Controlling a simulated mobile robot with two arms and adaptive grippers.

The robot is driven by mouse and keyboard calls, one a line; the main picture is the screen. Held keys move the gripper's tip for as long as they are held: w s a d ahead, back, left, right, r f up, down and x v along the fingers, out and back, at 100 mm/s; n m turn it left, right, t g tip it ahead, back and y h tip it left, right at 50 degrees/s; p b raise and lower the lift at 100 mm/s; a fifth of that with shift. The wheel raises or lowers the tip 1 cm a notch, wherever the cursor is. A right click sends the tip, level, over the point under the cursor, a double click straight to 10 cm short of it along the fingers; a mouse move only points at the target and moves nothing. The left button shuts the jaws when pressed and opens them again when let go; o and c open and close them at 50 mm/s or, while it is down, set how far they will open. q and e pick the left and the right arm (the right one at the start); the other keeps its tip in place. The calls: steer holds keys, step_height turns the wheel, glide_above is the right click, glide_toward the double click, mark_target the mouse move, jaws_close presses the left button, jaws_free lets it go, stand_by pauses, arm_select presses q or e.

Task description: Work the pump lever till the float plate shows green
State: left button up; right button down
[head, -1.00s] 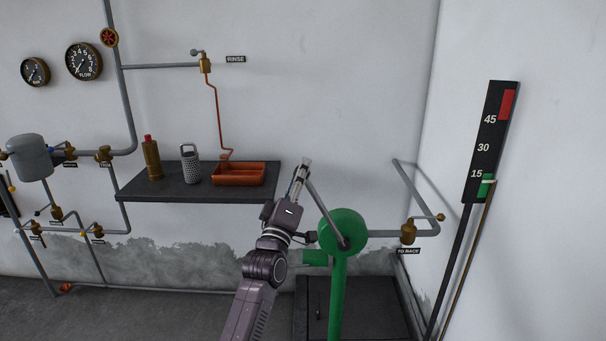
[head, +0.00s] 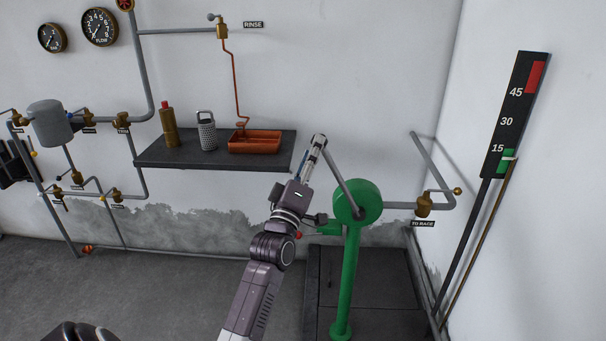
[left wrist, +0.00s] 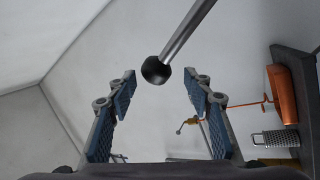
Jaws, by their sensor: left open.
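The green pump (head: 357,196) stands on a dark floor plate; its grey lever (head: 341,177) leans up and left from the round head. My left gripper (head: 319,142) is at the lever's upper end. In the left wrist view, the lever's black knob (left wrist: 155,70) shows between the two open fingers (left wrist: 160,90), with space on both sides. The black float gauge (head: 515,113) on the right wall has a red band at the top and a green band (head: 506,164) low down. A small white pointer (head: 509,158) lies across the green band, near 15. My right gripper is not in view.
A dark shelf (head: 160,160) on the back wall holds a brown bottle (head: 168,128), a grater (head: 207,132) and an orange tray (head: 254,148). A brass valve (head: 424,205) is on the pipe right of the pump. Pipes and a grey tank (head: 50,122) are at left.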

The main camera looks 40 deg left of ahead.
arm_select(q)
steer(key=v, duration=0.8)
steer(key=shift+s+f, duration=0.15)
steer(key=shift+s, duration=0.1)
stand_by(0.7)
